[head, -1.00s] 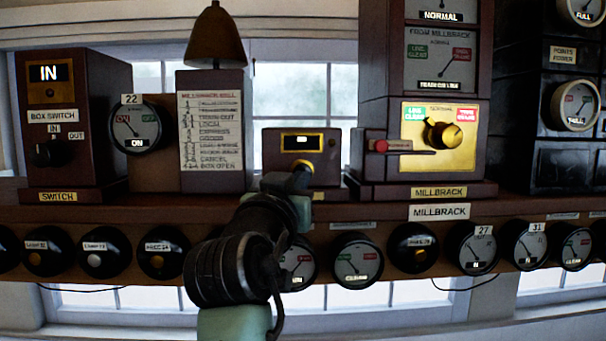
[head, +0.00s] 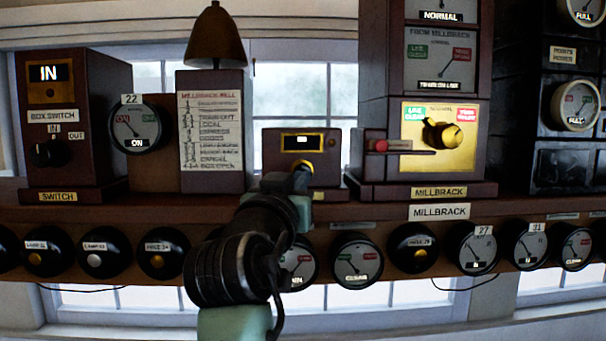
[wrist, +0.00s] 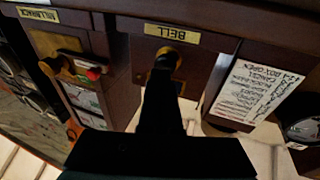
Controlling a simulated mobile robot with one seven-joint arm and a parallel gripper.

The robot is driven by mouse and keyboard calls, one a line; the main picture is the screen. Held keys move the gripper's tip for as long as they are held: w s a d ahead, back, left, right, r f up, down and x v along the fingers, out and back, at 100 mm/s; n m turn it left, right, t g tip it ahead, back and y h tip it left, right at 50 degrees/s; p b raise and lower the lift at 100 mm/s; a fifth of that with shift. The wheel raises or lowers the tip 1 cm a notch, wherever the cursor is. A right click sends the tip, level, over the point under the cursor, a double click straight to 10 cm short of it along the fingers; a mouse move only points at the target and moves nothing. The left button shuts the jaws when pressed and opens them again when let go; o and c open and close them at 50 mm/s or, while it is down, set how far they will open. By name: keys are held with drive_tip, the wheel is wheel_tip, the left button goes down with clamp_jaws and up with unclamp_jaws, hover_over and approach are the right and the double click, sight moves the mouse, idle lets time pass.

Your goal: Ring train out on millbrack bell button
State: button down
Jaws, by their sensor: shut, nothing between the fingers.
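The Millbrack bell button box (head: 330,150) is a dark wooden box on the shelf with a small lit window. Its brass-rimmed button (head: 304,165) shows just above my gripper (head: 300,180). In the wrist view the BELL plate (wrist: 172,34) appears upside down, with the brass button (wrist: 172,57) beside it. My gripper (wrist: 163,72) is shut and empty, a dark shape with its tips at the button. The tips cover part of the button, so I cannot tell whether they touch or press it. A bell-code card (head: 210,130) listing train out stands left of the box, below a brass bell (head: 215,38).
The Millbrack instrument (head: 440,135), with a brass knob and a red plunger (head: 379,146), stands close on the right. The box switch (head: 62,125) is far left. Round dials and plungers line the shelf front below. The arm hides part of this row.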

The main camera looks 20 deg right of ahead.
drive_tip(key=shift+w, duration=0.1)
idle(1.1)
drive_tip(key=shift+s+a+b, duration=0.25)
drive_tip(key=shift+s+b, duration=0.05)
drive_tip(key=shift+s, duration=1)
drive_tip(key=shift+s+a+b, duration=0.25)
drive_tip(key=shift+s+b, duration=0.05)
drive_tip(key=shift+s, duration=0.95)
drive_tip(key=s+a+r+n+t+y+b, duration=0.1)
drive_tip(key=s+a+n+t+y+b, duration=0.1)
drive_tip(key=s, duration=0.8)
drive_tip(key=s+a+r+n+t+y+b, duration=0.1)
drive_tip(key=s+a+n+t+y+b, duration=0.2)
drive_tip(key=s+a+t+y, duration=0.4)
drive_tip(key=s+a+t, duration=0.1)
drive_tip(key=s+a, duration=0.2)
drive_tip(key=shift+r+n+y+b, duration=0.3)
drive_tip(key=shift+r+n+b, duration=0.05)
drive_tip(key=shift+r+n, duration=0.05)
